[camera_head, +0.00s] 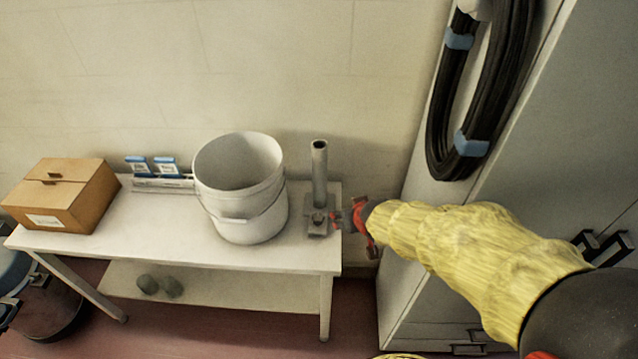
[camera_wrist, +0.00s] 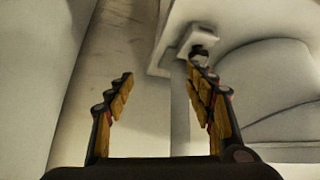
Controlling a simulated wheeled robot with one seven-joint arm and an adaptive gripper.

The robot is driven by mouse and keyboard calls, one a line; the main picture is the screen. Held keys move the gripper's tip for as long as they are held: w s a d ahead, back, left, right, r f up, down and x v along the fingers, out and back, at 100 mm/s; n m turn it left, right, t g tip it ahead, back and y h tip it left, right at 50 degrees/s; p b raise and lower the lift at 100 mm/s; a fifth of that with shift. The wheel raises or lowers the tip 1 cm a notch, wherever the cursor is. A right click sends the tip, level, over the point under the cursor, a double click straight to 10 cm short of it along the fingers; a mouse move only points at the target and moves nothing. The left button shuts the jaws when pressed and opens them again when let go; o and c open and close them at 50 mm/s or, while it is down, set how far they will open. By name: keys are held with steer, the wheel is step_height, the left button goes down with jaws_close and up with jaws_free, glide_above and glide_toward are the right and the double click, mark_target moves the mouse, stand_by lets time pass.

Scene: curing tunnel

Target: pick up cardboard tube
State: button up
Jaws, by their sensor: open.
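A grey upright tube (camera_head: 319,175), which I take for the cardboard tube, stands in a small block-like base (camera_head: 317,222) near the right end of the white table. Its open top shows dark. My gripper (camera_head: 350,220) is just right of the base, low beside the tube, with red parts showing. In the wrist view, my gripper (camera_wrist: 160,76) is open and nothing is held between its fingers. A pale block with a dark round opening (camera_wrist: 197,42) lies beyond the right finger, and a grey strip below it (camera_wrist: 180,115) looks like the tube, partly hidden by that finger.
A white bucket (camera_head: 238,200) stands close left of the tube. A cardboard box (camera_head: 62,195) and blue-and-white packs (camera_head: 152,166) are further left on the white table (camera_head: 150,235). A grey cabinet (camera_head: 430,220) with hung black cable (camera_head: 445,120) stands on the right.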

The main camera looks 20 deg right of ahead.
mark_target(322, 173)
steer(key=w+a+r+t, duration=0.1)
steer(key=w+t, duration=0.1)
steer(key=w, duration=0.1)
steer(key=w+a+t+y, duration=0.1)
steer(key=w+t, duration=0.1)
steer(key=w, duration=0.2)
steer(key=w+a+r+t, duration=0.1)
steer(key=w+t, duration=0.1)
steer(key=w, duration=0.1)
steer(key=shift+w+r+n+y+b, duration=0.3)
steer(key=shift+r+y+b, duration=0.05)
steer(key=shift+y+b, duration=0.05)
steer(key=b+x, duration=0.3)
steer(key=x, duration=0.4)
steer(key=shift+w+a, duration=0.2)
steer(key=shift+w, duration=0.15)
steer(key=shift+r, duration=0.1)
steer(key=shift+c, duration=1.4)
steer(key=c, duration=1)
steer(key=shift+o, duration=0.2)
steer(key=shift+r, duration=0.1)
